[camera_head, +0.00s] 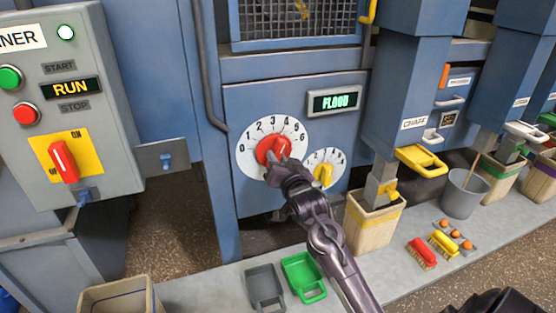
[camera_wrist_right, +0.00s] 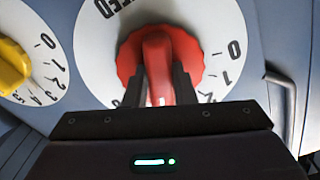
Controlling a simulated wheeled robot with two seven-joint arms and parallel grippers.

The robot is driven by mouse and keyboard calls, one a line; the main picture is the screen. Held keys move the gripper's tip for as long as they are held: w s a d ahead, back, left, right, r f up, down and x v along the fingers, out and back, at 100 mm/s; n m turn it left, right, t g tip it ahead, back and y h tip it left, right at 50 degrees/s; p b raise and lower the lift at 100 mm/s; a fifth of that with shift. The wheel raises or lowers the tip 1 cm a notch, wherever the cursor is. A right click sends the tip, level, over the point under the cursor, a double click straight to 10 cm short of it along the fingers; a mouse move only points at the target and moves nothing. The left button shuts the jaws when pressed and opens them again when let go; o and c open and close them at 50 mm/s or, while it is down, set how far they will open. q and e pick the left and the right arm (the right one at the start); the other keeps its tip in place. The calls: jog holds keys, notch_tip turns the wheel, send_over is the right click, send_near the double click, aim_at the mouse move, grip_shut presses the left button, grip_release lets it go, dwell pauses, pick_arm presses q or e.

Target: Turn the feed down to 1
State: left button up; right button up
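The feed dial (camera_head: 247,160) is a white disc numbered from 0 to 6, with a red knob (camera_head: 268,148) at its centre. In the head view the knob's pale pointer mark leans up and right, roughly toward 4 or 5. My right gripper (camera_head: 277,164) is at the knob. In the right wrist view the gripper (camera_wrist_right: 159,88) has one dark finger on each side of the red knob's raised bar (camera_wrist_right: 157,50), and both seem to press on it. My left gripper is not in view.
A smaller dial with a yellow knob (camera_head: 323,175) sits close at the lower right. A grey control box (camera_head: 115,130) showing RUN stands left. Bins, scoops and a bucket (camera_head: 464,195) stand below and right.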

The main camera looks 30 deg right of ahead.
jog(key=shift+c, duration=1.4)
jog(key=shift+n, duration=0.3)
jog(key=n+p, duration=0.4)
jog(key=shift+d+r, duration=0.1)
jog(key=shift+r, duration=0.05)
jog(key=n+p, duration=0.3)
jog(key=n, duration=0.2)
jog(key=shift+d+n, duration=0.1)
jog(key=shift+n, duration=0.3)
jog(key=shift+n+p, duration=0.4)
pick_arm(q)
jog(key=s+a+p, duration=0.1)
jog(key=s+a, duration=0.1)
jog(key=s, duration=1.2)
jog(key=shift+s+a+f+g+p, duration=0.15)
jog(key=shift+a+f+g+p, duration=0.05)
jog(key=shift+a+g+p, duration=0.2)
pick_arm(e)
jog(key=shift+n, duration=1.8)
